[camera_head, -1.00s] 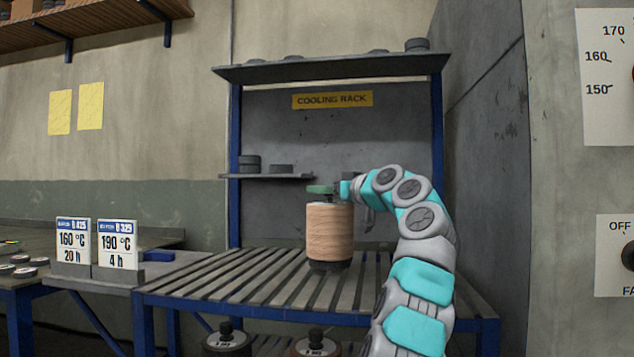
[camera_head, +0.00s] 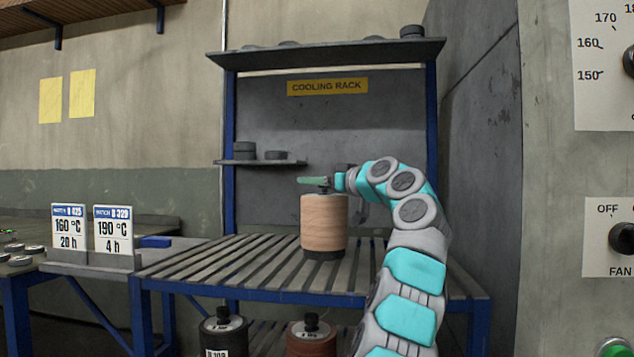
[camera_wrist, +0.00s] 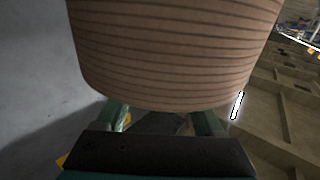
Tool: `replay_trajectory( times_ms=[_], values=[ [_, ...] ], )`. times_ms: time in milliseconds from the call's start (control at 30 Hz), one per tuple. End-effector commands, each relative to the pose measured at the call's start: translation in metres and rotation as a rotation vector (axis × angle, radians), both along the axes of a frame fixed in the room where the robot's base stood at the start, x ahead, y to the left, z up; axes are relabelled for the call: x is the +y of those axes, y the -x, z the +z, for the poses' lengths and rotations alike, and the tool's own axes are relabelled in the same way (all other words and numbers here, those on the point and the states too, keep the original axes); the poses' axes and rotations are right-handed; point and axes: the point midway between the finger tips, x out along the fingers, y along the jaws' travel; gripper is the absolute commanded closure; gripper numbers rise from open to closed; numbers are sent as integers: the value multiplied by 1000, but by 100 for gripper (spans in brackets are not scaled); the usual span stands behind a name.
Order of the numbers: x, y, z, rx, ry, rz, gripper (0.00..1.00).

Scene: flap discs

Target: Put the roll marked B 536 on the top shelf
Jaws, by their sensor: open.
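A light-brown ribbed roll (camera_head: 324,222) with a dark base and a small dark knob on top stands upright on the slatted deck (camera_head: 220,262) of the cooling rack. No marking on it is readable. My gripper (camera_head: 316,182) is at the knob on top of the roll, its green jaws open; whether they touch the knob is unclear. In the wrist view the roll (camera_wrist: 175,55) fills the upper part, beyond the two open fingers (camera_wrist: 160,120). Two more knobbed rolls, one dark (camera_head: 224,338) and one reddish-brown (camera_head: 312,340), stand below the deck; the dark one's label is partly cut off.
The rack has a high top board (camera_head: 330,54) with dark discs and a short middle shelf (camera_head: 260,162) with dark discs. Two sign cards (camera_head: 113,232) stand at the left. A control panel wall (camera_head: 600,230) is at the right. The deck around the roll is clear.

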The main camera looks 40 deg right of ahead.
Motion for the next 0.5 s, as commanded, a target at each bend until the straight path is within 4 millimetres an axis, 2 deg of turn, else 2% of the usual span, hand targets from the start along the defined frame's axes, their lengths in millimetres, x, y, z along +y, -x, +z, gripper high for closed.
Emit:
replay_trajectory(
  times_ms=[133,267,500],
  values=[
    [0,4,1,-1,0,0,30],
    [-1,17,-1,-1,0,0,30],
    [-3,61,-1,-2,1,0,30]
  ],
)
